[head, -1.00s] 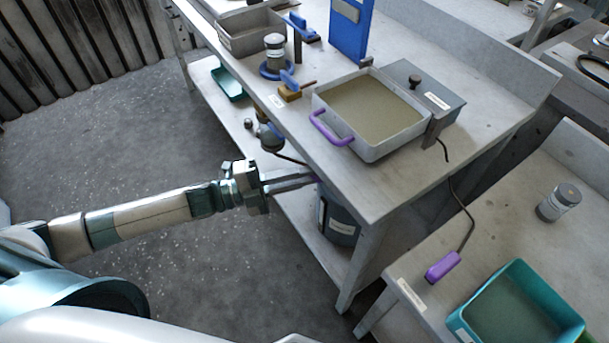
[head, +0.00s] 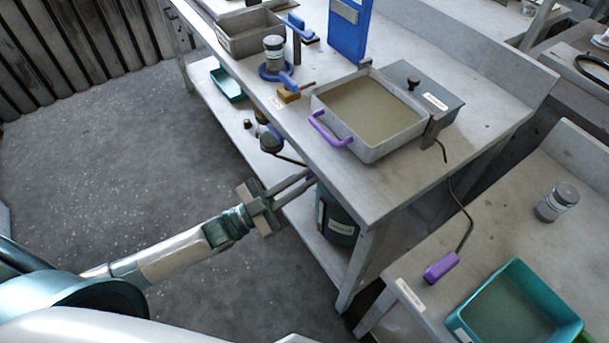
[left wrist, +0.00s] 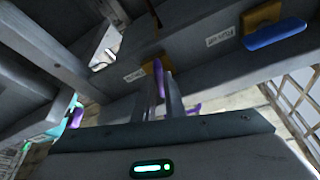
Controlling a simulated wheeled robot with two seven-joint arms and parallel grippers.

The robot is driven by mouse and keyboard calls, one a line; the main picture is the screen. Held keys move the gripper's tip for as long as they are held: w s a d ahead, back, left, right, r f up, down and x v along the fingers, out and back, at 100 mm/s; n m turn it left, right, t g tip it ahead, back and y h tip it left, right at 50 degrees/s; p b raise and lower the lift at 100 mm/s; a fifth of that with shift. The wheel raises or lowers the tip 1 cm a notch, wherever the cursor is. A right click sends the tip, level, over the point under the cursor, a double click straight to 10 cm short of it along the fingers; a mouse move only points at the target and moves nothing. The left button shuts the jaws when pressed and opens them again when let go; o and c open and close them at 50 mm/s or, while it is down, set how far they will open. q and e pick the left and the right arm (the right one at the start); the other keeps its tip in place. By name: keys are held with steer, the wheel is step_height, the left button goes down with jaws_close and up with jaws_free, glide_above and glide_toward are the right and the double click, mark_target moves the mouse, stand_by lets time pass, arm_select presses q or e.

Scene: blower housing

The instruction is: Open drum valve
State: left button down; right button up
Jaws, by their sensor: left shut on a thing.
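A purple lever (left wrist: 158,78) on a brass-coloured valve body (left wrist: 150,66) shows in the left wrist view, at the bench front beside a small label. My left gripper (head: 311,178) reaches in from the left, just below the bench's front edge. In the left wrist view its fingers (left wrist: 160,98) are shut on the purple lever. A dark drum (head: 338,218) stands on the lower shelf just right of the fingers. My right gripper is out of view.
A second brass valve with a blue lever (left wrist: 275,35) sits nearby in the left wrist view. On the bench (head: 400,195) stands a liquid-filled tray (head: 385,148) with a purple handle (head: 326,130). Open floor (head: 130,170) lies to the left.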

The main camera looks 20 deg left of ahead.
arm_select(q)
steer(key=n+t+y, duration=0.1)
steer(key=n, duration=0.2)
steer(key=shift+f, duration=0.1)
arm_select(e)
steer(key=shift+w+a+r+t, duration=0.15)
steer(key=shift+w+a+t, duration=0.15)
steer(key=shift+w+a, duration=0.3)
arm_select(q)
steer(key=c, duration=1.9)
jaws_free()
steer(key=shift+o, duration=0.4)
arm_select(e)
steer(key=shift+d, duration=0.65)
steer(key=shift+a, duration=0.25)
